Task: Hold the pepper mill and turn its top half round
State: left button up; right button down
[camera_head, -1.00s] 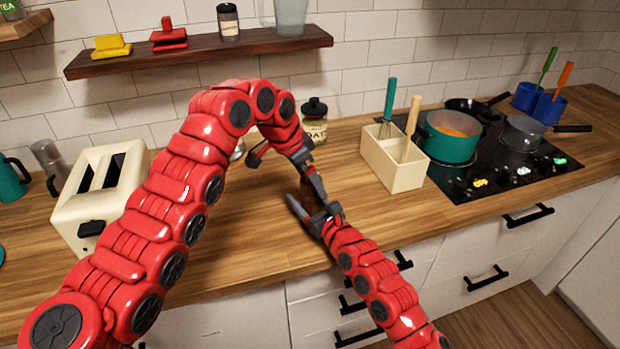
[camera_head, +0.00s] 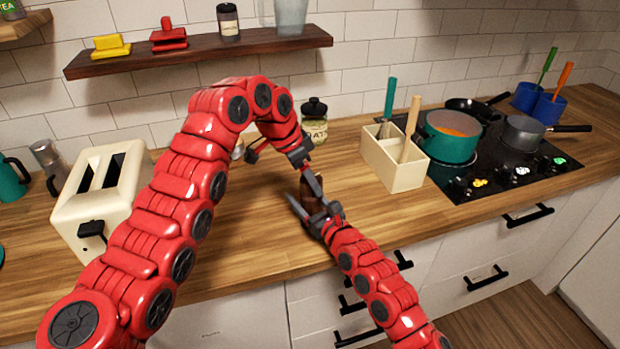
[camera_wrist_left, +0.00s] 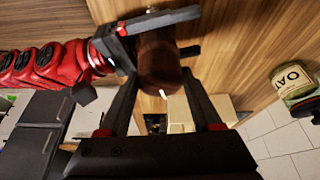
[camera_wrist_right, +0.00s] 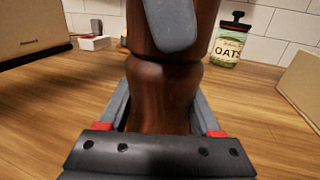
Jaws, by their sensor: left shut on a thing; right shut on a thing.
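The pepper mill is dark brown wood and stands upright on the counter. In the head view the pepper mill (camera_head: 311,188) is mostly hidden by my grippers. My right gripper (camera_head: 318,215) is shut on its lower half; in the right wrist view the mill (camera_wrist_right: 162,90) stands between the fingers. My left gripper (camera_head: 313,185) comes from above and is shut on the top half. One of its grey fingers shows across the upper part in the right wrist view. In the left wrist view the mill's top (camera_wrist_left: 158,62) is between the left fingers, with the right gripper (camera_wrist_left: 160,35) below it.
A cream toaster (camera_head: 97,195) stands at the left. An oats jar (camera_head: 314,125) is behind the grippers. A cream utensil holder (camera_head: 393,165) and a hob with a teal pot (camera_head: 448,140) are at the right.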

pick_arm(q)
jog(key=shift+w+a+m, duration=0.1)
jog(key=shift+w+m, duration=0.05)
jog(key=shift+m, duration=0.75)
jog(key=o, duration=1.4)
jog(key=v, duration=0.7)
jog(key=shift+w+a+r, duration=0.1)
jog(key=shift+a+r, duration=0.05)
jog(key=shift+r, duration=0.05)
pick_arm(e)
grip_release()
